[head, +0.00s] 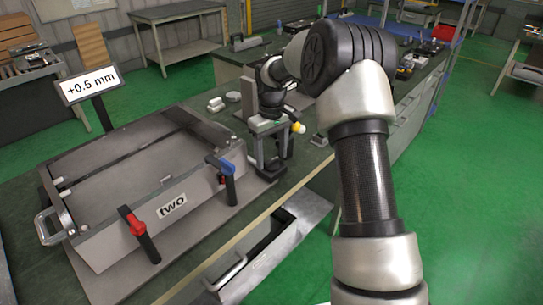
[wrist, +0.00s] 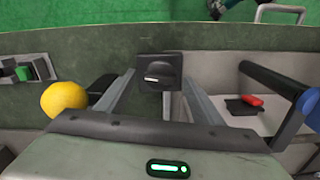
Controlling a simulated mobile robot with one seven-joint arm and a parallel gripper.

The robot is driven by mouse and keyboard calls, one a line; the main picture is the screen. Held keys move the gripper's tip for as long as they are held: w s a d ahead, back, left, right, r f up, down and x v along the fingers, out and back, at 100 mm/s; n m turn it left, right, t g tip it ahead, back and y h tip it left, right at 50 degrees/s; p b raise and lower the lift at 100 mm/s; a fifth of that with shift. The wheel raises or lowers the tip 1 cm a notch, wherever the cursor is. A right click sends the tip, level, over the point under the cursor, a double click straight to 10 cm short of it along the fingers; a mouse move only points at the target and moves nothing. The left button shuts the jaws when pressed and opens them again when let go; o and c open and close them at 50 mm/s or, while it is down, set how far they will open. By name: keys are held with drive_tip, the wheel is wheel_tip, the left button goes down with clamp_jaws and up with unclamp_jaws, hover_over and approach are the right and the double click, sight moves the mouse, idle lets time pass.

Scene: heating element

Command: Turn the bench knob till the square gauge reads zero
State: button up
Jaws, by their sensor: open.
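The square gauge (head: 89,84) is a white sign on a black stand in the head view, at the left, and reads "+0.5 mm". The bench knob (wrist: 157,74) shows in the wrist view as a dark round knob on a black square plate, its white mark lying about level. My gripper (wrist: 160,90) is open, with one finger to each side of the knob in that picture. I cannot tell how far the fingertips are above the bench or whether they touch the knob.
A grey metal tray marked "two" (head: 172,205) stands left of my gripper, with a red-topped clamp handle (head: 138,232) and a blue-topped one (head: 227,180). A yellow ball (wrist: 64,98) is close to the gripper's left. An open drawer (head: 270,245) juts out below the bench edge.

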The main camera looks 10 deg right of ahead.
sight(272, 160)
drive_tip(key=shift+f, duration=0.1)
drive_tip(key=c, duration=1)
drive_tip(key=m+p, duration=0.1)
drive_tip(key=m, duration=0.4)
drive_tip(key=shift+c, duration=0.2)
drive_tip(key=o, duration=1)
drive_tip(key=shift+o, duration=0.2)
wheel_tip(272, 160, up, 18)
drive_tip(key=p, duration=0.1)
drive_tip(key=shift+f, duration=0.25)
